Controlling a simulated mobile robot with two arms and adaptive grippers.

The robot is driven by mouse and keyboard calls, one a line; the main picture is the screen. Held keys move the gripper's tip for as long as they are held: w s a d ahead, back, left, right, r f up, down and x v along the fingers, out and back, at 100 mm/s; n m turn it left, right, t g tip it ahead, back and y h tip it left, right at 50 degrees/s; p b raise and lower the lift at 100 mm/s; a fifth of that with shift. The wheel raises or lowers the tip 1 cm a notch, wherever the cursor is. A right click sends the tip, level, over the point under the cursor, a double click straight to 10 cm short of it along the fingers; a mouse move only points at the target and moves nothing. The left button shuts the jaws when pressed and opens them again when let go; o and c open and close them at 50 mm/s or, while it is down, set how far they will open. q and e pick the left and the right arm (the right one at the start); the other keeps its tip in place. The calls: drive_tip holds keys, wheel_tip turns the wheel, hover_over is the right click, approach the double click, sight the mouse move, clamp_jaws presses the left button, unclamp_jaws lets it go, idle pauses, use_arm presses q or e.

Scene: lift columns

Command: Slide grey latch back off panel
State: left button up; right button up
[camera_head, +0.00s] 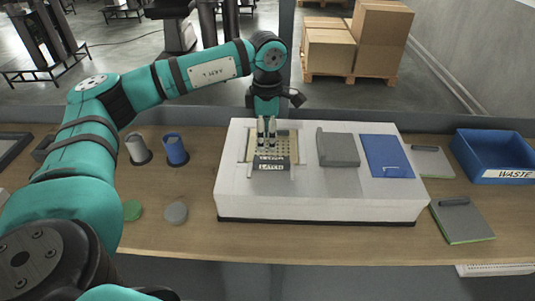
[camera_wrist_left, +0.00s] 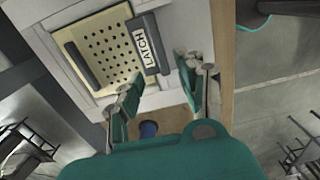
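A beige perforated panel (camera_head: 284,146) lies on top of a white box (camera_head: 320,205); the panel also shows in the left wrist view (camera_wrist_left: 100,32). The grey latch (camera_head: 271,165) is a dark bar with a white label across the panel's near edge. In the left wrist view the latch (camera_wrist_left: 151,66) reads "LATCH" and lies along the panel's right edge. My left gripper (camera_head: 266,137) points down over the panel, behind the latch in the head view. In the left wrist view its fingers (camera_wrist_left: 158,84) are spread with nothing between them. My right gripper is not in view.
On the box are a grey block (camera_head: 338,148) and a blue plate (camera_head: 387,155). A blue waste bin (camera_head: 495,155) and grey handled plates (camera_head: 462,222) stand right. Grey (camera_head: 137,149) and blue (camera_head: 174,149) cups and two discs (camera_head: 176,213) stand left. The front table strip is clear.

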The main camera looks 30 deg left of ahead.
sight(267, 161)
use_arm(q)
wheel_tip(267, 161, down, 8)
drive_tip(key=shift+r+p, duration=0.1)
drive_tip(key=shift+p, duration=0.65)
drive_tip(key=shift+c, duration=0.4)
drive_tip(key=c, duration=0.7)
clamp_jaws()
